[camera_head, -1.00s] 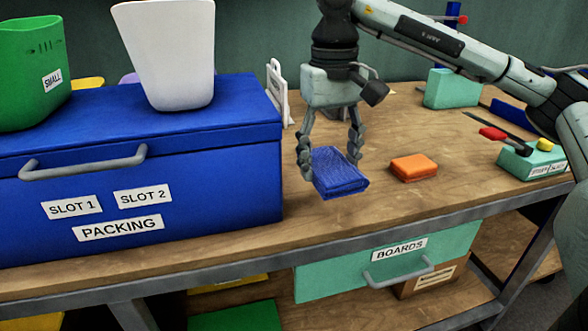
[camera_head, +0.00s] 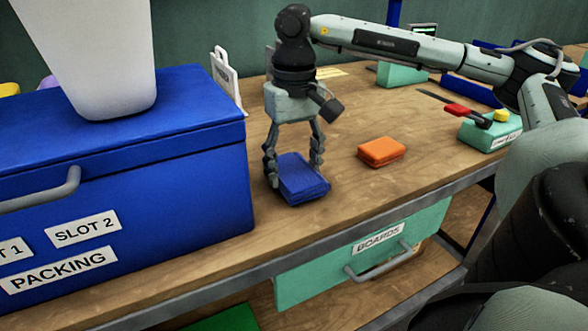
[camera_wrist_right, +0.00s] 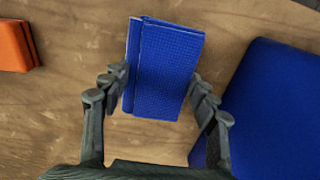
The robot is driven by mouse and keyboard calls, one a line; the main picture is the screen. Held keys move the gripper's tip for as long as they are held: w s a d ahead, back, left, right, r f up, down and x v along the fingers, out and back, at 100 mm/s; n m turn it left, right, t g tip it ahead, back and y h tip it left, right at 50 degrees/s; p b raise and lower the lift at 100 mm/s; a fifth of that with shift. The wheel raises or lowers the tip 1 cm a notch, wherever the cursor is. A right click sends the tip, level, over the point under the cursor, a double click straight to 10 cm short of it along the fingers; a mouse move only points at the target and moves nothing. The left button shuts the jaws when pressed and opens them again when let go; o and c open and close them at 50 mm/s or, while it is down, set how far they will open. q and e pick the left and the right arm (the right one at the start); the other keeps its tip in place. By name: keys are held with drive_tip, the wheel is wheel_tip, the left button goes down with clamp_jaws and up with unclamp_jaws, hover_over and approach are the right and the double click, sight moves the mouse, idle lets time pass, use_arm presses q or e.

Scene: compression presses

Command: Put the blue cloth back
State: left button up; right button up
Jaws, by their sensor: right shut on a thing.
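The blue cloth (camera_head: 303,179) is a folded, textured pad close to the wooden tabletop, between the blue packing box and an orange cloth. My right gripper (camera_head: 294,172) points down over it, with one finger on each side, shut on it. In the right wrist view the blue cloth (camera_wrist_right: 167,68) sits between the two fingers, its folded layers showing along the left edge. I cannot tell whether its underside touches the table. My left gripper is not in view.
The blue packing box (camera_head: 190,180) stands just left of the cloth, a white bin (camera_head: 95,60) on its lid. The orange cloth (camera_head: 381,152) lies to the right. A teal button box (camera_head: 490,132) is farther right. The table's front edge is near; a boards drawer (camera_head: 370,255) is below.

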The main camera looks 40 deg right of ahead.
drive_tip(key=shift+f, duration=0.45)
drive_tip(key=shift+f, duration=0.15)
drive_tip(key=o, duration=0.8)
drive_tip(key=shift+c, duration=0.2)
drive_tip(key=o, duration=0.4)
drive_tip(key=shift+c, duration=0.2)
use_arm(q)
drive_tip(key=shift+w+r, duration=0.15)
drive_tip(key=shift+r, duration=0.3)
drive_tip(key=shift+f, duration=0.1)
